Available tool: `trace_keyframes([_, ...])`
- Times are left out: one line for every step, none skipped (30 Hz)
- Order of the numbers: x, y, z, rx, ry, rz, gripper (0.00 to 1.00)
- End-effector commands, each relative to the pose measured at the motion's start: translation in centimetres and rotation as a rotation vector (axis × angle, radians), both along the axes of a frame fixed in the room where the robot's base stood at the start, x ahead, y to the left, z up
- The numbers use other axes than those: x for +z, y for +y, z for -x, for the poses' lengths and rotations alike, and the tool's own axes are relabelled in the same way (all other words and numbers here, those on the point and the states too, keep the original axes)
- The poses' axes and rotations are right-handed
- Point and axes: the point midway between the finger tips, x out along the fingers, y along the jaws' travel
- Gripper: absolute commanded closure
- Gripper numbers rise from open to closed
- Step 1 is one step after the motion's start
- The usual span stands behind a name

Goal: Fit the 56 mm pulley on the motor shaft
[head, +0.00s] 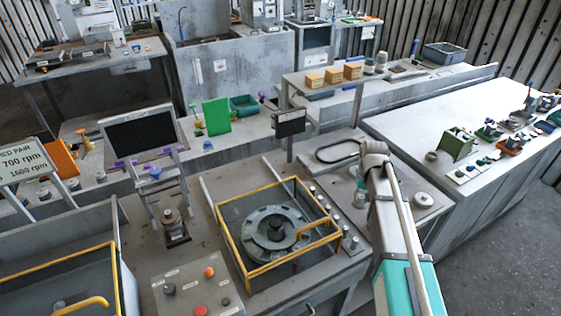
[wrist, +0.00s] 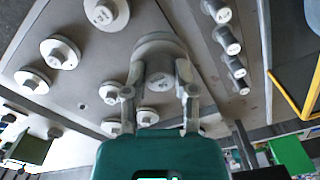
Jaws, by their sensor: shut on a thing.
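In the wrist view my gripper (wrist: 159,94) is shut on a grey round hub, part of a stepped pulley (wrist: 158,44) with a wider disc. I cannot read its size, nor tell whether it rests on the plate or hangs just above it. Other grey pulleys (wrist: 60,52) with pale labelled hubs stand around it. In the head view my gripper (head: 361,196) points down at the bench's right part, mostly hidden by my arm. One pulley (head: 423,200) shows to its right. I cannot identify the motor shaft for certain.
A yellow-framed guard (head: 243,267) surrounds a round flanged housing (head: 275,236) left of my arm. A row of small grey cylinders (wrist: 227,39) stands between guard and pulleys. A black belt loop (head: 338,150) lies behind. A control panel (head: 196,288) with buttons is at the front.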

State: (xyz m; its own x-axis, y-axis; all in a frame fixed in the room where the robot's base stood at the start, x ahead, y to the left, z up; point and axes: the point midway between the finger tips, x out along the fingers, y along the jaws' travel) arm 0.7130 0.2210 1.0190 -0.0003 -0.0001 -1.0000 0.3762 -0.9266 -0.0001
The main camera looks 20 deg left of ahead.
Motion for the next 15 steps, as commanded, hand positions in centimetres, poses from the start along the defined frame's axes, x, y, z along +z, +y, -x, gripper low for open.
trace_keyframes([0.4, 0.0, 0.0, 0.000, 0.000, 0.000, 1.00])
trace_keyframes([0.7, 0.0, 0.0, 0.000, 0.000, 0.000, 1.00])
trace_keyframes([1.0, 0.0, 0.0, 0.000, 0.000, 0.000, 1.00])
trace_keyframes([1.3, 0.0, 0.0, 0.000, 0.000, 0.000, 1.00])
trace_keyframes([1.6, 0.0, 0.0, 0.000, 0.000, 0.000, 1.00])
trace_keyframes([2.1, 0.0, 0.0, 0.000, 0.000, 0.000, 1.00])
trace_keyframes([2.5, 0.0, 0.0, 0.000, 0.000, 0.000, 1.00])
trace_keyframes([2.9, 0.0, 0.0, 0.000, 0.000, 0.000, 1.00])
trace_keyframes([3.4, 0.0, 0.0, 0.000, 0.000, 0.000, 1.00])
trace_keyframes([3.8, 0.0, 0.0, 0.000, 0.000, 0.000, 1.00])
trace_keyframes([4.2, 0.0, 0.0, 0.000, 0.000, 0.000, 1.00])
trace_keyframes([4.7, 0.0, 0.0, 0.000, 0.000, 0.000, 1.00])
trace_keyframes([5.1, 0.0, 0.0, 0.000, 0.000, 0.000, 1.00])
trace_keyframes([5.4, 0.0, 0.0, 0.000, 0.000, 0.000, 1.00])
trace_keyframes([5.8, 0.0, 0.0, 0.000, 0.000, 0.000, 1.00])
